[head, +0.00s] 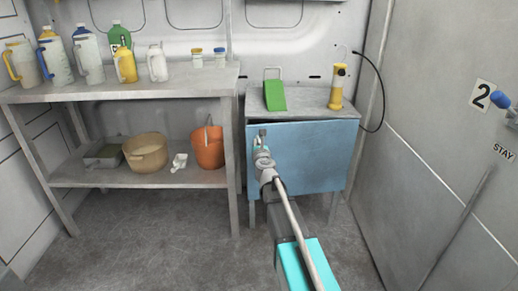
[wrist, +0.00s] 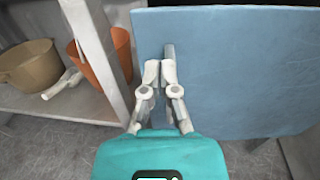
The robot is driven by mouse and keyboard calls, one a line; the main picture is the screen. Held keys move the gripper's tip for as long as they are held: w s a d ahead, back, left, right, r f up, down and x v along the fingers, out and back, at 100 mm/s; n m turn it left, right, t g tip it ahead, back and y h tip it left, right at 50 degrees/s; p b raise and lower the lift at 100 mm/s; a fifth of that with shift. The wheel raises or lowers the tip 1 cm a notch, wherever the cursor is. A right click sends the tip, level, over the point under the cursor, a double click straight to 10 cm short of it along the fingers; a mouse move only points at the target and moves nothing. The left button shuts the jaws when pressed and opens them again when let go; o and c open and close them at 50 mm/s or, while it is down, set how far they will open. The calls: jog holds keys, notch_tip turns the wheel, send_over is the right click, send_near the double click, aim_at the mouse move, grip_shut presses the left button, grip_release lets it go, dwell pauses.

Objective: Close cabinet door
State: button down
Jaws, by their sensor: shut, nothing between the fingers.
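The cabinet (head: 325,101) is a grey-topped metal unit on legs against the back wall. Its blue door (head: 310,158) faces me, with a thin dark gap along its top edge; it looks nearly flush, but I cannot tell if it is fully shut. The door also fills the upper right of the wrist view (wrist: 235,65). A grey vertical handle (wrist: 169,50) is near its left edge. My gripper (head: 262,143) is in front of the door's upper left, its shut, empty fingertips (wrist: 160,70) close to the handle. I cannot tell whether they touch.
A shelf table (head: 120,92) with several jugs on top stands left of the cabinet. An orange bucket (head: 209,154) and a tan pot (head: 146,154) sit on its lower shelf. A yellow lantern-like item (head: 337,92) stands on the cabinet. The floor in front is clear.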

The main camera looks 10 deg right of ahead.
aim_at(255, 132)
jog(key=shift+w+d, duration=0.15)
jog(key=shift+w, duration=1.6)
jog(key=shift+w+d, duration=0.1)
jog(key=shift+w, duration=1.65)
jog(key=shift+d, duration=0.15)
